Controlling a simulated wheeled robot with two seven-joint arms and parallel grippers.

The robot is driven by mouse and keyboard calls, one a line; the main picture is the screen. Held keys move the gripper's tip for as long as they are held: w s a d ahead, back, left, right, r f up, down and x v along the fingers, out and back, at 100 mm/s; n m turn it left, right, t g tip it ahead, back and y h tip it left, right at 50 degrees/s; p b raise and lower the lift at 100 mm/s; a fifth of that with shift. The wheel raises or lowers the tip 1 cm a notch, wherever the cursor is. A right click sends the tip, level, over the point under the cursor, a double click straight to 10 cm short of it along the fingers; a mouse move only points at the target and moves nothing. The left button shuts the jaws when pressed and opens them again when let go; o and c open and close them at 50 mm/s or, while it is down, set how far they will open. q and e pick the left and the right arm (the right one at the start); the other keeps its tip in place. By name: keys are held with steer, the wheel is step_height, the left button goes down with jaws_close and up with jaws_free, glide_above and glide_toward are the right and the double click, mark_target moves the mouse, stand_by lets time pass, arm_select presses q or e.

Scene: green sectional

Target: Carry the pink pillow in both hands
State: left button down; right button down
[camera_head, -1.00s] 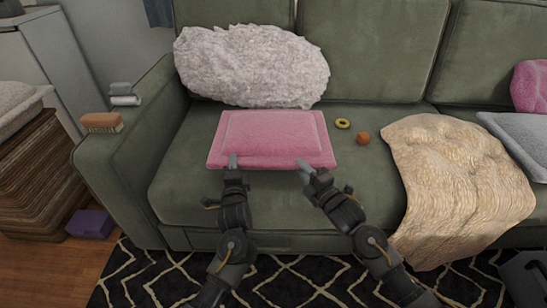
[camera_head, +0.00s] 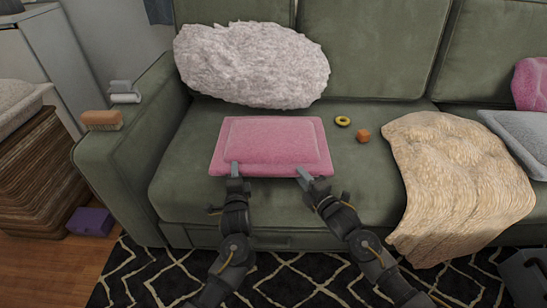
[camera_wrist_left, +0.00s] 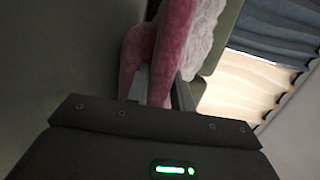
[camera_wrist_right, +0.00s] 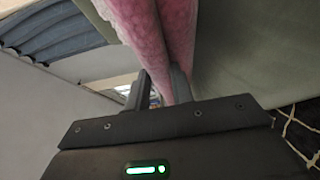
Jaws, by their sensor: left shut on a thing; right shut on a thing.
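The pink pillow (camera_head: 272,138) is a flat rectangle over the green sofa's seat. My left gripper (camera_head: 235,170) is shut on its front edge towards the left corner. My right gripper (camera_head: 303,173) is shut on the same edge towards the right corner. In the left wrist view the pillow (camera_wrist_left: 172,45) runs between the two fingers (camera_wrist_left: 160,88). In the right wrist view the pillow (camera_wrist_right: 160,40) also sits between the fingers (camera_wrist_right: 158,88). Whether the pillow's underside touches the seat I cannot tell.
A fluffy white pillow (camera_head: 250,65) leans on the sofa back behind. A yellow ring (camera_head: 343,121) and an orange object (camera_head: 362,135) lie on the seat to the right, beside a beige blanket (camera_head: 460,185). A brush (camera_head: 101,120) sits on the sofa's left arm (camera_head: 125,150).

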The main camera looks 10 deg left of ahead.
arm_select(q)
steer(key=shift+d+f, duration=0.4)
steer(key=shift+f, duration=0.05)
arm_select(e)
steer(key=shift+s+a+f, duration=0.2)
steer(key=shift+a+f, duration=0.15)
steer(key=shift+a, duration=0.05)
arm_select(q)
steer(key=c, duration=1.4)
jaws_free()
steer(key=shift+c, duration=0.2)
arm_select(e)
steer(key=c, duration=1.4)
jaws_free()
steer(key=shift+c, duration=0.2)
arm_select(q)
steer(key=shift+o, duration=1.2)
steer(key=shift+a, duration=0.1)
arm_select(e)
steer(key=shift+o, duration=1.2)
steer(key=shift+d, duration=0.1)
arm_select(q)
steer(key=shift+a, duration=0.1)
arm_select(e)
steer(key=shift+w+d, duration=0.1)
steer(key=shift+d, duration=0.05)
steer(key=shift+d, duration=0.1)
arm_select(q)
steer(key=shift+s, duration=0.1)
